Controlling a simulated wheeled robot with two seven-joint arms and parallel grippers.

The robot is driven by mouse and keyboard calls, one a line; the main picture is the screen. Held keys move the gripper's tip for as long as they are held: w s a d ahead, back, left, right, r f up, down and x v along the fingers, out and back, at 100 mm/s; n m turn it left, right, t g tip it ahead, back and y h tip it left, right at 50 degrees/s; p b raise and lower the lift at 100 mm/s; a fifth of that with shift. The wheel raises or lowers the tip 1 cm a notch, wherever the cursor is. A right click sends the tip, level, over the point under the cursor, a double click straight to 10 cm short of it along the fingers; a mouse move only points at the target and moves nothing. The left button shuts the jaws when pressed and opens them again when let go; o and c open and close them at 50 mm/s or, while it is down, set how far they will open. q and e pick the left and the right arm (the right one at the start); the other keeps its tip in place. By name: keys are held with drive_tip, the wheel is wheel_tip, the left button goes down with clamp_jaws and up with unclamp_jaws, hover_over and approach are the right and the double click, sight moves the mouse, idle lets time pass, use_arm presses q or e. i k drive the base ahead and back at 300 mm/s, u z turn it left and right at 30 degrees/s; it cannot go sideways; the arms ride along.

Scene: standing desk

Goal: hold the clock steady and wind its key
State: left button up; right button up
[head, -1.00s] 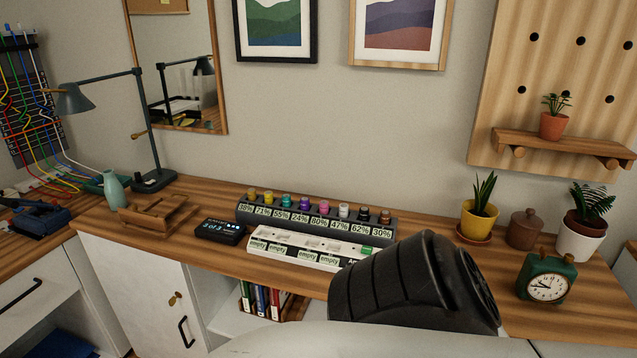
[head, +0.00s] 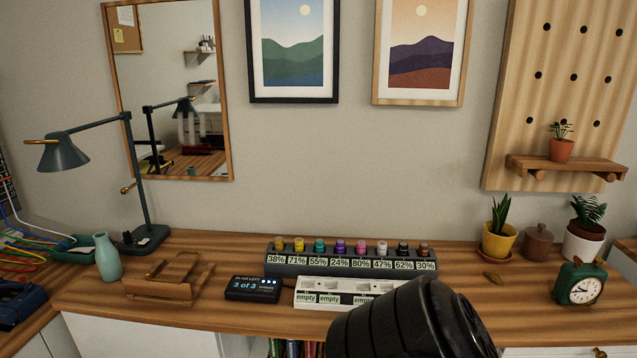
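The clock (head: 586,290) stands upright at the right of the desk. It has a dark green body and a round white face with dark hands, turned toward the front right. Small brownish parts show on its top; I cannot tell whether one is the winding key. Neither of my grippers is in view. A black ribbed part, apparently of my own arm, rises at the bottom centre, well left of the clock.
Behind the clock are a white-potted plant (head: 584,243), a brown lidded jar (head: 538,242) and a yellow-potted plant (head: 499,243). A grey bottle rack (head: 350,267) stands at centre.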

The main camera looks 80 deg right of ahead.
sight(579, 261)
drive_tip(key=z, duration=2.35)
